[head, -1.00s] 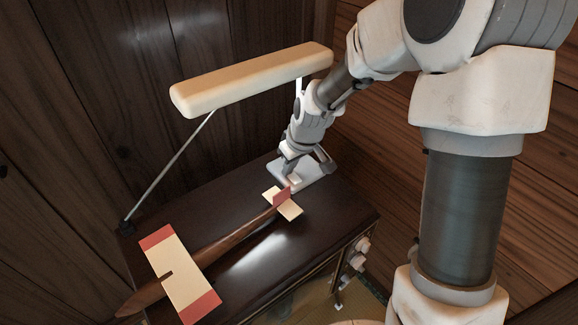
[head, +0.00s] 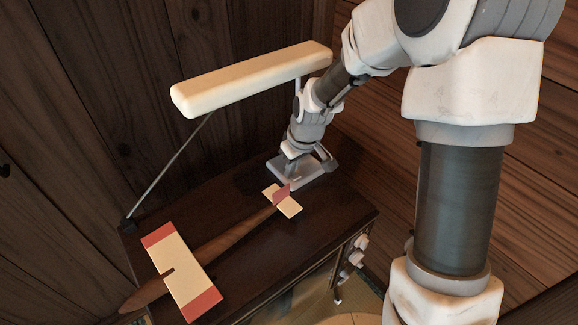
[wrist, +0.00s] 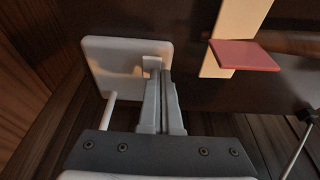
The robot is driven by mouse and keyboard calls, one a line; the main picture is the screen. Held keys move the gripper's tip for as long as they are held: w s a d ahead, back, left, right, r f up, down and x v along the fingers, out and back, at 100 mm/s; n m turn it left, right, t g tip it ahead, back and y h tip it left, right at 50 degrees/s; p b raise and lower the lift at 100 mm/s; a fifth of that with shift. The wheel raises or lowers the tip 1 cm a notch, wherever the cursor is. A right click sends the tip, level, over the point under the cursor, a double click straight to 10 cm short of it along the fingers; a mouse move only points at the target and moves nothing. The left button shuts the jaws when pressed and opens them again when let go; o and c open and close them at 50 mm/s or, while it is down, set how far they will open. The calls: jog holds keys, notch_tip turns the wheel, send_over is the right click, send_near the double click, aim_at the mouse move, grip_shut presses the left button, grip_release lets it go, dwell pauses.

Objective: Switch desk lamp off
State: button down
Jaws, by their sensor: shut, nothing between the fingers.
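The desk lamp has a long cream shade (head: 250,80) above the dark cabinet top. Its square pale base (head: 307,176) stands at the cabinet's far right and also fills the upper left of the wrist view (wrist: 103,58). A small pale raised piece (wrist: 153,63) on the base, likely the switch, is right at my fingertips. My gripper (head: 289,168) is shut and empty, pointing down at the base; its closed fingers show in the wrist view (wrist: 163,78). They partly hide the raised piece, so I cannot tell whether they touch it. No bright glare shows on the cabinet top.
A wooden model plane with cream and red wings (head: 185,270) lies on the cabinet (head: 240,262), its tail close to the lamp base. A thin rod (head: 170,165) slopes from the shade to the cabinet's left corner. Plank walls stand behind and to the right.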

jog(key=p+v, duration=0.5)
jog(key=v, duration=1.2)
jog(key=shift+r, duration=0.25)
jog(key=s+d+r+m+t+h, duration=0.1)
jog(key=s+d+r+m, duration=0.3)
jog(key=s, duration=0.5)
jog(key=s+d+r+m+t+h, duration=0.1)
jog(key=s+d+r+m+t, duration=0.15)
jog(key=s+r, duration=0.45)
jog(key=s+r+p, duration=0.3)
jog(key=r+p, duration=0.8)
jog(key=p, duration=0.2)
jog(key=shift+d+g, duration=0.35)
jog(key=shift+d, duration=0.15)
jog(key=shift+s+d+m, duration=0.1)
jog(key=shift+d+m, duration=0.05)
jog(key=shift+m, duration=0.1)
